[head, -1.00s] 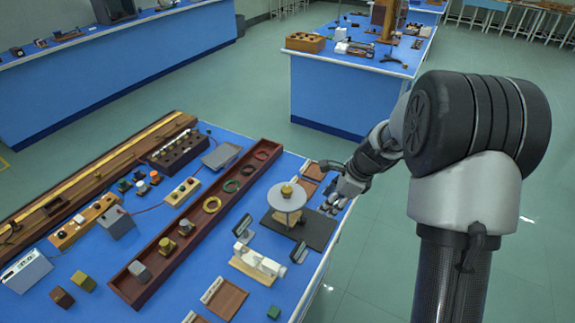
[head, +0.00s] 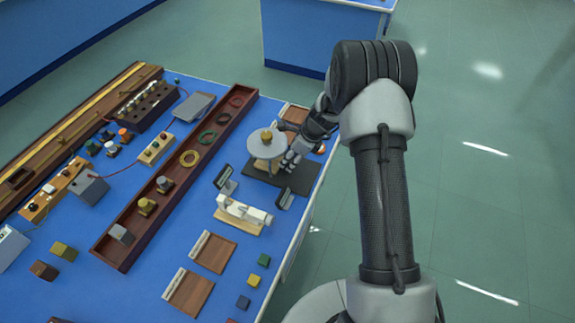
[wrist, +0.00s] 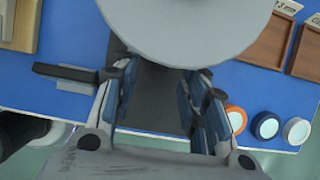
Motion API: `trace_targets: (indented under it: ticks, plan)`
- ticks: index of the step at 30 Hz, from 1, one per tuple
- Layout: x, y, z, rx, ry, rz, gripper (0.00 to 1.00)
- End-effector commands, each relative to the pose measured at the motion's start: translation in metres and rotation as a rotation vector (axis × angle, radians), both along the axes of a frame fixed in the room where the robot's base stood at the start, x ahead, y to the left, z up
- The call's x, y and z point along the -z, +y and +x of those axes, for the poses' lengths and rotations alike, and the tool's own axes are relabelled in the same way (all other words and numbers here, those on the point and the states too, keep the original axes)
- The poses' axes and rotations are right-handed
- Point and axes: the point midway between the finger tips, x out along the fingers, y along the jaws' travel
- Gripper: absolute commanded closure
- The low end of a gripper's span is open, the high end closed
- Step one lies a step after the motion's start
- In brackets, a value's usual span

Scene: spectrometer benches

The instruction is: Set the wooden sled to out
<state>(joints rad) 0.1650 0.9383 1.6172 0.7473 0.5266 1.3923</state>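My gripper (head: 291,160) is over the dark slab (head: 303,182), at the right edge of the blue bench. It is beside and below the pale round disc (head: 260,149) with a brass-coloured knob on top. In the wrist view my gripper (wrist: 163,85) has its fingers apart, with the grey slab between them and the disc (wrist: 190,25) just past the tips. No held thing shows. A small brown block (head: 18,177) sits on the long wooden rail (head: 75,127) at the left; I cannot tell whether it is the wooden sled.
A long brown tray (head: 170,200) holds rings and metal blocks. A white tube device (head: 243,213) stands near the slab, with small wooden trays (head: 213,252) in front. Round caps (wrist: 265,125) lie close on the gripper's right in the wrist view. Open floor lies right of the bench.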

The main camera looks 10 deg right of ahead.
Motion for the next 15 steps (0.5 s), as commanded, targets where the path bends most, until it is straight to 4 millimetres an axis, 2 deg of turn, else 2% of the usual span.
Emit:
trace_targets:
  ticks: [1,6,15]
  plan:
    - [0.011,0.003,0.002,-0.002,0.002,0.000,0.60]
    - [0.027,0.009,0.006,-0.001,0.000,0.000,0.60]
    - [0.033,0.011,0.008,-0.001,0.000,0.000,0.60]
